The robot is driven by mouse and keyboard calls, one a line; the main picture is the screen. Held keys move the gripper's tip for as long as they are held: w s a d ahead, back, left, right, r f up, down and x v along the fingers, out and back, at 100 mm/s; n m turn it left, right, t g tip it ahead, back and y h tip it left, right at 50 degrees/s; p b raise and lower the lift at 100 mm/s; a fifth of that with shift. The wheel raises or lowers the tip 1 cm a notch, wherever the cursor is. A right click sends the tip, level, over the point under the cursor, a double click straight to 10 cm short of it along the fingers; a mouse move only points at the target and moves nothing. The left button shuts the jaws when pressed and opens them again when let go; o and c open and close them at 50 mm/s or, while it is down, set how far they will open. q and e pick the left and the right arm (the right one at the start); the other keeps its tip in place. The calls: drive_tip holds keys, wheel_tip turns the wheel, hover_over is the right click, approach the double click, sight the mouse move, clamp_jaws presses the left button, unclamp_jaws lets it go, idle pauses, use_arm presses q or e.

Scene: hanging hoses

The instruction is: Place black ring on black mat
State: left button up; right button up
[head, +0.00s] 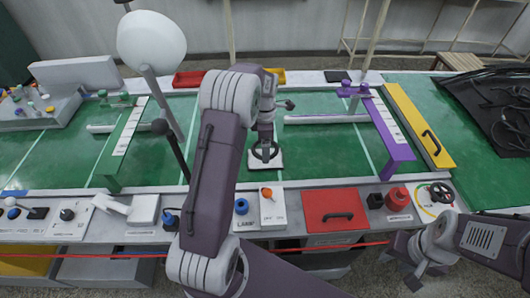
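A black ring (257,150) lies on or just above a small white plate (268,166) in the middle of the green table. My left gripper (266,143) points down over the ring, with its fingertips at it. The fingers are too small to show whether they grip it. A small flat black square (337,76), which looks like the black mat, lies at the table's back edge, right of my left arm, with nothing seen on it. My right gripper (417,272) is low at the front right, away from the ring, with its fingers apart and empty.
A purple bridge-like stand (388,128) and a yellow panel (419,125) stand to the right. A black handwheel (441,193) and a red panel (335,210) are on the front ledge. A white lamp (151,40) stands at left. Red (188,79) and yellow trays sit at the back.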

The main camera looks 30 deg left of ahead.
use_arm(q)
drive_tip(key=shift+f+b, duration=0.35)
drive_tip(key=shift+f, duration=1.65)
drive_tip(key=shift+f, duration=0.1)
drive_tip(key=o, duration=1.1)
drive_tip(key=shift+c, duration=0.2)
